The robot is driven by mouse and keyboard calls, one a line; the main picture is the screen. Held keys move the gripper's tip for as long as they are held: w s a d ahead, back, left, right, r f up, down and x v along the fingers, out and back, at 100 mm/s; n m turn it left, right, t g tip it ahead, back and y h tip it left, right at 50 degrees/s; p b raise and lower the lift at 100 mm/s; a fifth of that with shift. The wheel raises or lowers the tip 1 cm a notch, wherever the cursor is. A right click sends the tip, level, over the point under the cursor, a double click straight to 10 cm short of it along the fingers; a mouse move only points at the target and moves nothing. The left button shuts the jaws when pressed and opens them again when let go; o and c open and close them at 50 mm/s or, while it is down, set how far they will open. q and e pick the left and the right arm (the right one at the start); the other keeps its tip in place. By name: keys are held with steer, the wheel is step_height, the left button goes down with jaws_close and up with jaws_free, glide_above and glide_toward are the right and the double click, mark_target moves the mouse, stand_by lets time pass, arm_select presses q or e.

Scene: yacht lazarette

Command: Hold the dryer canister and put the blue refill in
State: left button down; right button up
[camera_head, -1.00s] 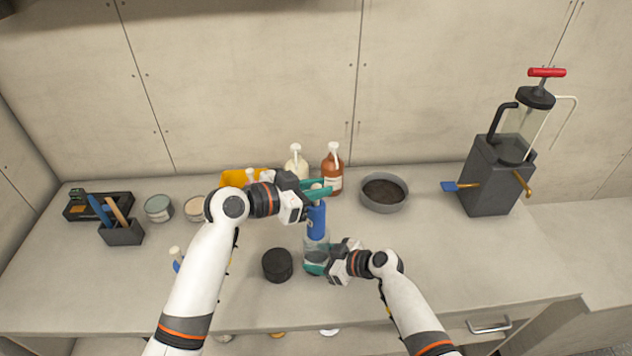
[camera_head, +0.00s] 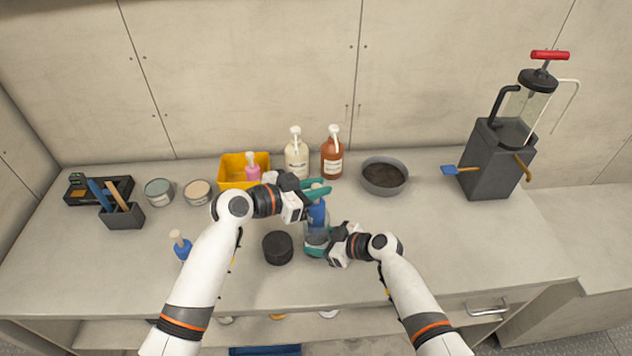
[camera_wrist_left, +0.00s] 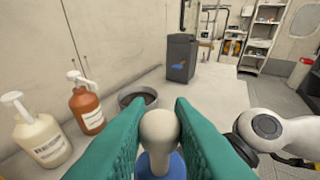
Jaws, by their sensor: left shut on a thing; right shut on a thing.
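The blue refill (camera_head: 317,214) has a pale rounded knob on top. My left gripper (camera_head: 318,190) is shut on that knob; in the left wrist view the knob (camera_wrist_left: 158,128) sits between the green fingers, with blue (camera_wrist_left: 165,168) below. The clear dryer canister (camera_head: 316,240) stands upright on the counter directly under the refill. My right gripper (camera_head: 320,246) is shut on the canister from the right, low down. The refill's lower end overlaps the canister's mouth; how deep it sits inside I cannot tell.
A round black lid-like piece (camera_head: 278,248) lies left of the canister. Behind are a yellow bin (camera_head: 232,170), cream (camera_head: 296,158) and brown (camera_head: 332,158) bottles and a grey bowl (camera_head: 384,178). The right front counter is clear.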

mark_target(315, 202)
arm_select(q)
steer(key=shift+f, duration=2.8)
steer(key=c, duration=1.2)
jaws_free()
steer(key=shift+a, duration=0.15)
steer(key=v, duration=1.1)
steer(key=shift+s+a+r, duration=0.15)
steer(key=shift+s+a, duration=0.1)
steer(key=shift+a, duration=0.05)
arm_select(e)
steer(key=o, duration=1)
steer(key=shift+c, duration=0.2)
